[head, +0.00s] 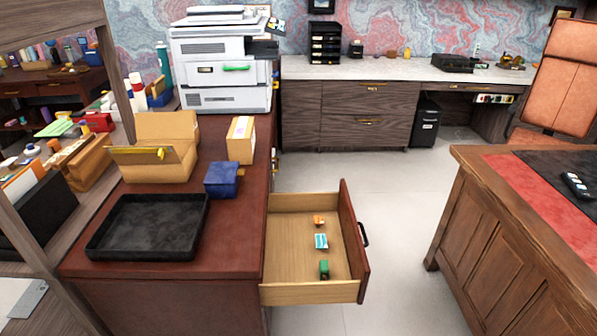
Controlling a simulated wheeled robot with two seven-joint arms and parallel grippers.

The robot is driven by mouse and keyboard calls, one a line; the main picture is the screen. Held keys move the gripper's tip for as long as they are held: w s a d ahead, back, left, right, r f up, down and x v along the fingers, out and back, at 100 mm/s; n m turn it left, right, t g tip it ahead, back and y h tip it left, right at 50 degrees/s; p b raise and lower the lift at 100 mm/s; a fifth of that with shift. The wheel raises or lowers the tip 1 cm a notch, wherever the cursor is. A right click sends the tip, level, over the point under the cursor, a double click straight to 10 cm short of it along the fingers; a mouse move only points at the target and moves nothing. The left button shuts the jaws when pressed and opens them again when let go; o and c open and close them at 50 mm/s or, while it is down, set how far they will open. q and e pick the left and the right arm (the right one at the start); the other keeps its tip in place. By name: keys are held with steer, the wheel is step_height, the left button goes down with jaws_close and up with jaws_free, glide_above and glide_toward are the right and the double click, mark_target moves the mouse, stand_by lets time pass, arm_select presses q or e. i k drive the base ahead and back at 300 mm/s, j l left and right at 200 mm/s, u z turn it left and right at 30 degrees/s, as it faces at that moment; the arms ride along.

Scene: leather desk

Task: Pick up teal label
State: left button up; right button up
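An open wooden drawer (282,273) extends from the right side of the dark red-brown cabinet. Inside it lie three small things in a rough line. The middle one is a teal-and-white striped piece (321,241), which looks like the teal label. A small orange item (319,221) lies behind it and a green item (324,269) lies in front of it, both apart from it. Neither of my grippers shows in the head view.
On the cabinet top are a black tray (108,249), a blue box (222,180), an open cardboard box (165,128), a tan carton (240,140) and a white printer (220,62). A wooden desk (490,235) stands right. Floor (395,240) between is clear.

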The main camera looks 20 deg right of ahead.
mark_target(321, 241)
steer(key=l, duration=2.1)
steer(key=k+z, duration=0.05)
